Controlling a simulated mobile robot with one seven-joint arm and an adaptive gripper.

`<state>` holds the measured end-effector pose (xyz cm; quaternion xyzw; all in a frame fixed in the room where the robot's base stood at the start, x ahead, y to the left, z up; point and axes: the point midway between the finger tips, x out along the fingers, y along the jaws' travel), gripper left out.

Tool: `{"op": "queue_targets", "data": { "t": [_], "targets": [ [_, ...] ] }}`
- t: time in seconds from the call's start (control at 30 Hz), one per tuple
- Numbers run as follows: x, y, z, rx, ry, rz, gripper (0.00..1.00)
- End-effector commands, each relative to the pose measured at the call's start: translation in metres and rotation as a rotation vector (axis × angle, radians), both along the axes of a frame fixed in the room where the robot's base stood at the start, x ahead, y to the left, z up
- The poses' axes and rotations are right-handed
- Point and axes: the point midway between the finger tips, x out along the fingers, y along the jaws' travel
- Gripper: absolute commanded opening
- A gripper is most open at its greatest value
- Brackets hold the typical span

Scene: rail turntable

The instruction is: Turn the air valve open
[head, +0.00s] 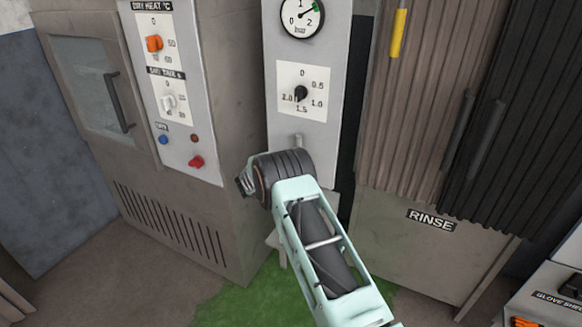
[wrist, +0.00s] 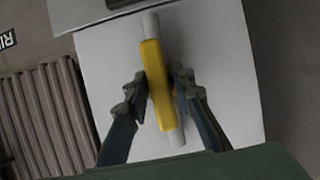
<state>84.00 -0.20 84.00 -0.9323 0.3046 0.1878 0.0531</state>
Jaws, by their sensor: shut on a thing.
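The air valve's yellow handle (wrist: 155,58) shows in the wrist view, lying lengthwise along a pale grey pipe (wrist: 150,24) in front of a light panel (wrist: 108,62). My gripper (wrist: 160,84) has one dark finger on each side of the handle's middle and is shut on it. In the head view my wrist and forearm cover the handle and the fingertips. Only a short upper piece of the pipe (head: 298,140) shows there, above my wrist.
A pressure gauge (head: 302,16) and a black knob (head: 300,93) sit above on the grey column. A dryer cabinet (head: 230,215) with a control panel stands left. A cabinet marked RINSE (head: 425,265) stands close on the right. Green floor (head: 232,305) lies below.

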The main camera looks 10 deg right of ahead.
Motion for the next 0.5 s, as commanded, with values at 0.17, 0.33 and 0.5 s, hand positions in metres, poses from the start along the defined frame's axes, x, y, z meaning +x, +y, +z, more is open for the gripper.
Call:
{"op": "queue_targets", "data": {
  "t": [0.17, 0.33, 0.5],
  "targets": [
    [0.0004, 0.0001, 0.0007, -0.002, -0.001, 0.001, 0.0],
    [0.0004, 0.0, 0.0007, -0.001, 0.0, 0.001, 0.33],
    [0.0002, -0.0002, 0.0004, 0.0, -0.001, 0.001, 0.33]
  ]
}}
